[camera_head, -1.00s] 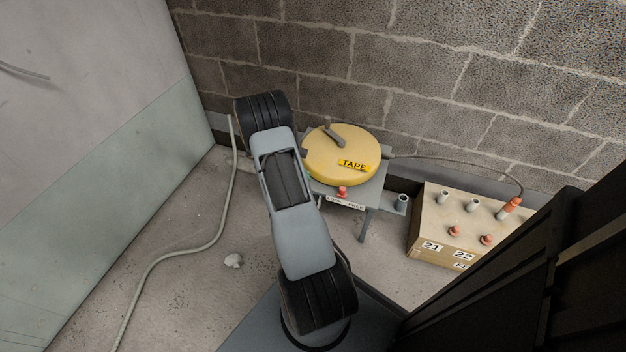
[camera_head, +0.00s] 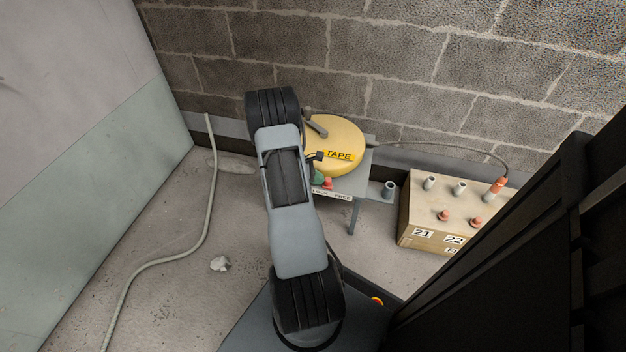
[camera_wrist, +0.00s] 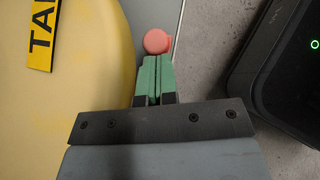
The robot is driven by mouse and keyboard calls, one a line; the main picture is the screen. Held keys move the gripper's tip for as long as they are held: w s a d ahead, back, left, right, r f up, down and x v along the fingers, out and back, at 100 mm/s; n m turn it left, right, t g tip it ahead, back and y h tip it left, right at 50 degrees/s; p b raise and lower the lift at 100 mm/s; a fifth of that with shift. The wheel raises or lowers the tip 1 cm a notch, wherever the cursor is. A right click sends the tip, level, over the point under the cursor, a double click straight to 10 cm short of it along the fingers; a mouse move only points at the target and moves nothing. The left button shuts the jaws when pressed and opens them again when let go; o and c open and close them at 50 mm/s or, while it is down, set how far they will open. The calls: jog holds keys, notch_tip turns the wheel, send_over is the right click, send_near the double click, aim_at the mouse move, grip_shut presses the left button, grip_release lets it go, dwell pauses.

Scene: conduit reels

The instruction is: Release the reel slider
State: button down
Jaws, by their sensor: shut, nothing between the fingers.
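A yellow reel (camera_head: 345,135) marked TAPE sits on a small grey stand (camera_head: 366,160) by the wall, partly behind my arm. The red slider knob (camera_head: 328,183) is at the stand's front edge, above a label whose word FREE is at the right end. In the wrist view the red knob (camera_wrist: 157,41) is just beyond my fingertips. My gripper (camera_wrist: 155,60) has green fingers, pressed together with nothing between them. In the head view my gripper (camera_head: 317,179) is right beside the knob, on its left. I cannot tell whether they touch.
A tan box (camera_head: 432,215) labelled 21 and 22 stands at the right, with grey stubs and red plugs on top. A cable (camera_head: 440,146) runs from the reel to an orange-red plug (camera_head: 497,186). A pale hose (camera_head: 210,215) lies on the floor at left.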

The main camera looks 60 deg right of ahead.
jog(key=shift+s+d, duration=0.25)
jog(key=shift+s, duration=0.5)
jog(key=shift+s+d, duration=0.2)
jog(key=shift+s, duration=0.6)
jog(key=shift+s+d, duration=0.25)
jog(key=shift+s, duration=0.5)
jog(key=shift+w+a+p, duration=0.3)
jog(key=shift+w+p, duration=0.05)
jog(key=w+f+p+v, duration=0.1)
jog(key=p+v, duration=0.3)
jog(key=v, duration=0.8)
jog(key=shift+w+a, duration=0.45)
jog(key=shift+f, duration=0.15)
